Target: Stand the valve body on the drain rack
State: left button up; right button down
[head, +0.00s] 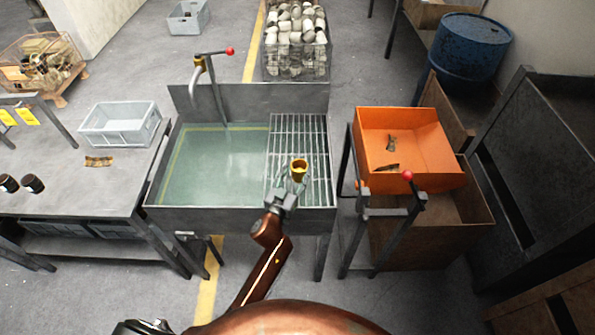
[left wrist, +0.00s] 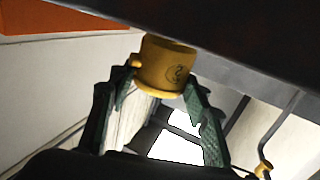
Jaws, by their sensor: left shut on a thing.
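The valve body (head: 299,166) is a small yellow, brass-like piece with a round open top. My left gripper (head: 291,184) is shut on it, over the front part of the drain rack (head: 313,140). The rack is a grid of metal bars on the right side of the sink. In the left wrist view the valve body (left wrist: 167,66) sits between the green-padded fingers (left wrist: 160,98), with a collar and a side stub showing. The fingers hide its lower part in the head view. I cannot tell whether it touches the bars. My right gripper is not in view.
The water-filled sink basin (head: 215,165) lies left of the rack, with a tap (head: 205,75) behind. An orange bin (head: 412,150) and a red-knobbed lever (head: 408,176) stand to the right. A table with a grey crate (head: 120,125) is at left. The visible rack bars are clear.

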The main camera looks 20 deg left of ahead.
pick_arm(q)
jog(key=shift+r, duration=0.2)
jog(key=o, duration=1.6)
jog(key=shift+f, duration=0.25)
jog(key=shift+c, duration=0.2)
jog(key=shift+r, duration=0.3)
jog(key=s, duration=0.8)
jog(key=s+a+p, duration=0.1)
jog(key=s, duration=0.3)
jog(key=shift+a+f, duration=0.1)
